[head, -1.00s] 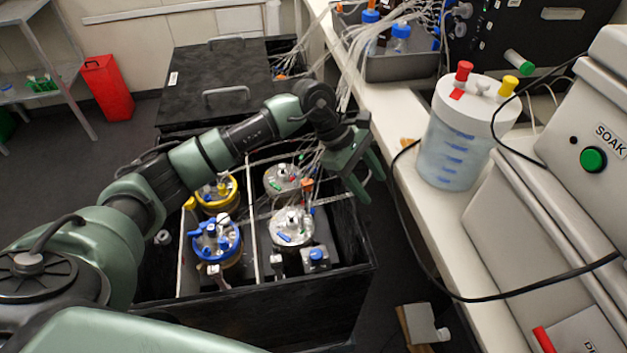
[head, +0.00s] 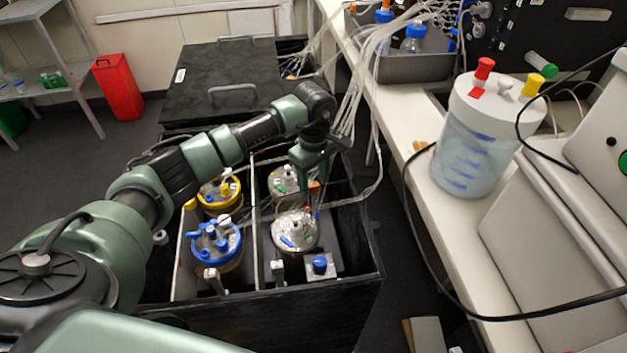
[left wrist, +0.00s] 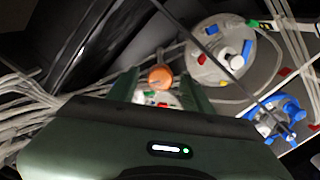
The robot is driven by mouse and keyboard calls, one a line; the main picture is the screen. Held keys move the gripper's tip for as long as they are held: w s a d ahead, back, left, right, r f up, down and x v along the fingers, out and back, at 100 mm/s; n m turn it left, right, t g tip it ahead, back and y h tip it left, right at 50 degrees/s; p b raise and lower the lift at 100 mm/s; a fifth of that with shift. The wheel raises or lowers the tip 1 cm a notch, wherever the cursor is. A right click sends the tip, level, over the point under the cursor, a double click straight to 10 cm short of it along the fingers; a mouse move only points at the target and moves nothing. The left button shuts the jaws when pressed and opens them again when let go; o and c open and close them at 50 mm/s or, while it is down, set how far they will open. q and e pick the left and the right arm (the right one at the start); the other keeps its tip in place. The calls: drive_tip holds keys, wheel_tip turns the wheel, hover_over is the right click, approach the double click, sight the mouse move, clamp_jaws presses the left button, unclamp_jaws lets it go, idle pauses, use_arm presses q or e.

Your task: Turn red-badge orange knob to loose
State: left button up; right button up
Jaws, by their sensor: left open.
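An orange knob (left wrist: 160,77) shows in the left wrist view between the two fingers of my open left gripper (left wrist: 158,88). A small red mark shows beside it on a pale vessel lid (left wrist: 145,97), which my gripper partly hides. I cannot tell whether the fingers touch the knob. In the head view my left gripper (head: 312,172) points down over the back right of the black box, and a bit of the orange knob (head: 314,188) shows near its fingertips. My right gripper is not in view.
Inside the black box (head: 290,312) stand a blue-ringed vessel (head: 216,243), a yellow-ringed vessel (head: 219,192) and a grey-lidded vessel (head: 296,231). Thin tubes run close around my gripper. A white bench (head: 405,130) with a large jar (head: 468,150) stands at the right.

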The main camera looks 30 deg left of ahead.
use_arm(q)
drive_tip(key=shift+f, duration=0.25)
clamp_jaws()
